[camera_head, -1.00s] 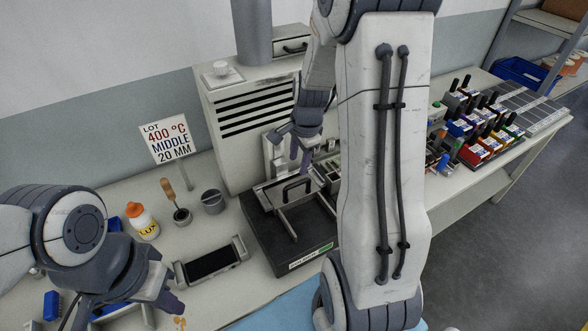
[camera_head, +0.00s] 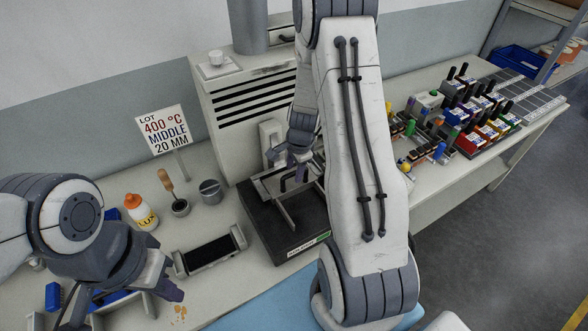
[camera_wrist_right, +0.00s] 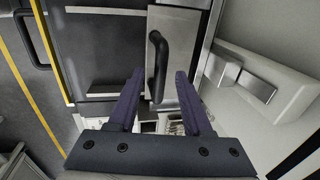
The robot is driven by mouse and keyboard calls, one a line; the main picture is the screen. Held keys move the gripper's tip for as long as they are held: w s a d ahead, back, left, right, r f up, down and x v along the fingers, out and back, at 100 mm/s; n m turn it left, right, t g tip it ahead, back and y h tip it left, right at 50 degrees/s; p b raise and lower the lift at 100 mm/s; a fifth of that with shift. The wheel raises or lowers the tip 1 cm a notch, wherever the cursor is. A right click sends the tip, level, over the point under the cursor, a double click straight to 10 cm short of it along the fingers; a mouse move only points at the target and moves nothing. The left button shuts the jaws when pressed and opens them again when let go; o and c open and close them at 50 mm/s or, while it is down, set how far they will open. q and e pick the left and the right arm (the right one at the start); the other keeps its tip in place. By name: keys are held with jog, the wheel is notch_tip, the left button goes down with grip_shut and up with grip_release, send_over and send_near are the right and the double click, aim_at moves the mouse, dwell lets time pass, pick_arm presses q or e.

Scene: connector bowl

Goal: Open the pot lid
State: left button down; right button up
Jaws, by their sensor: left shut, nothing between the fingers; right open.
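The pot is a dark block (camera_head: 262,232) with metal rails on top, at the centre of the bench in the head view. A black bar handle (camera_wrist_right: 156,66) stands on its metal lid plate (camera_wrist_right: 186,62) in the right wrist view. My right gripper (camera_head: 291,168) is above the pot, pointing down. Its two purple fingers (camera_wrist_right: 160,82) are open, with the handle showing between them in the wrist picture; I cannot tell whether they touch it. The right forearm hides the pot's right side. My left gripper (camera_head: 172,290) is shut and empty at the lower left.
A vented cabinet (camera_head: 243,110) stands behind the pot. A lot sign (camera_head: 163,130), an orange-capped bottle (camera_head: 141,214), a grey cup (camera_head: 210,192) and a dark-topped tray (camera_head: 209,252) are to the left. Several coloured parts (camera_head: 475,125) fill the right side.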

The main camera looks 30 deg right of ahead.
grip_shut()
dwell(1.4)
